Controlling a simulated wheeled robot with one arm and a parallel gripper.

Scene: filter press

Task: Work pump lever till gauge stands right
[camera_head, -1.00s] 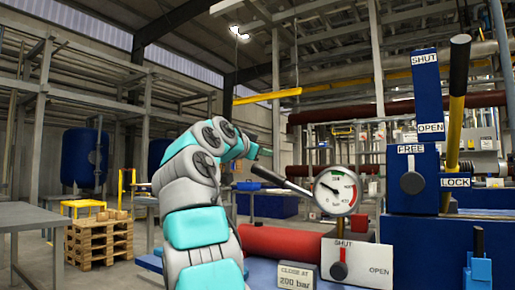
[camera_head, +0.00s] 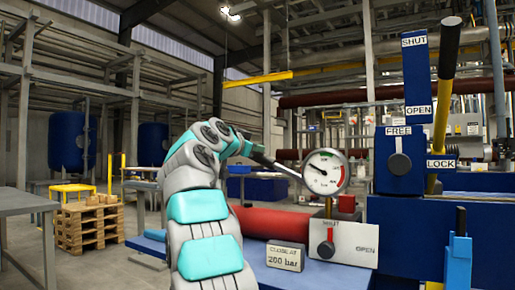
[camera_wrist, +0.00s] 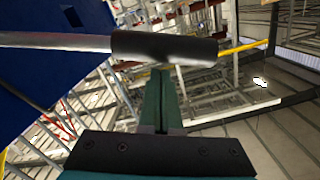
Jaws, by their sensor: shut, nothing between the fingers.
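The pump lever is a metal rod with a black grip (camera_wrist: 165,47), which crosses the upper wrist view. In the head view its rod (camera_head: 285,170) slants from the grip, beside my arm's end, down to behind the round gauge. My gripper (camera_wrist: 162,72) is shut and empty. Its fingertips are at the underside of the black grip in the wrist view; I cannot tell if they touch.
A plate reads "CLOSE AT 200 bar" (camera_head: 286,256). The red-pointer valve (camera_head: 326,247) points up at SHUT. A yellow handle with black grip (camera_head: 446,80) stands at the right. A red cylinder (camera_head: 270,221) lies below the lever.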

